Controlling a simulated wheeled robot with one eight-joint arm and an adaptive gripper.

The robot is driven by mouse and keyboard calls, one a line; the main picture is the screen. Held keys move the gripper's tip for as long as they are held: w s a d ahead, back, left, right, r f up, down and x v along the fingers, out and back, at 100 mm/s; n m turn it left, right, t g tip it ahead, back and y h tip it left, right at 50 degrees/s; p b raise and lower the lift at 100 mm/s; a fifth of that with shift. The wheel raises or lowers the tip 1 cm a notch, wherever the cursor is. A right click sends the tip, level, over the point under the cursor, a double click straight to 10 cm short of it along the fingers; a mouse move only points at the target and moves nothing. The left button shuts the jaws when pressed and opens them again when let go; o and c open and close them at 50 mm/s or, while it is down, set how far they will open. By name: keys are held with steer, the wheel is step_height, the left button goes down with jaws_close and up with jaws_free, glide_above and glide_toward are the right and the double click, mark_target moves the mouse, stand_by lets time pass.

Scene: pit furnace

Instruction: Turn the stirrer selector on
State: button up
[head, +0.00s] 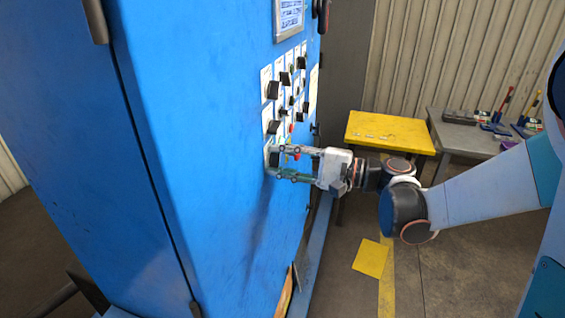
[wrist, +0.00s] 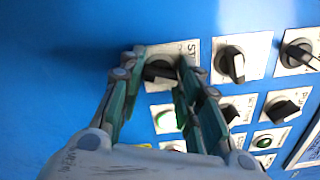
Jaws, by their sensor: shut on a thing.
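The stirrer selector (wrist: 160,70) is a black knob on a white plate with partly readable lettering beginning "STI", on the blue cabinet face. It also shows in the head view (head: 274,158) as the lowest knob in the near column. My gripper (head: 277,162) reaches the panel from the right, and its two fingers straddle the knob. In the wrist view my gripper (wrist: 154,82) has one finger on each side of the knob, shut on it. The fingers hide part of the plate, and the knob's exact angle is hard to read.
Other black selectors (wrist: 230,64) and green buttons (wrist: 168,120) sit close beside it on the blue cabinet (head: 215,130). A yellow table (head: 390,131) and a grey bench (head: 465,135) with tools stand behind my arm. A yellow plate (head: 371,258) lies on the floor.

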steer(key=shift+m, duration=0.9)
steer(key=o, duration=1)
steer(key=shift+o, duration=0.2)
steer(key=v, duration=1.2)
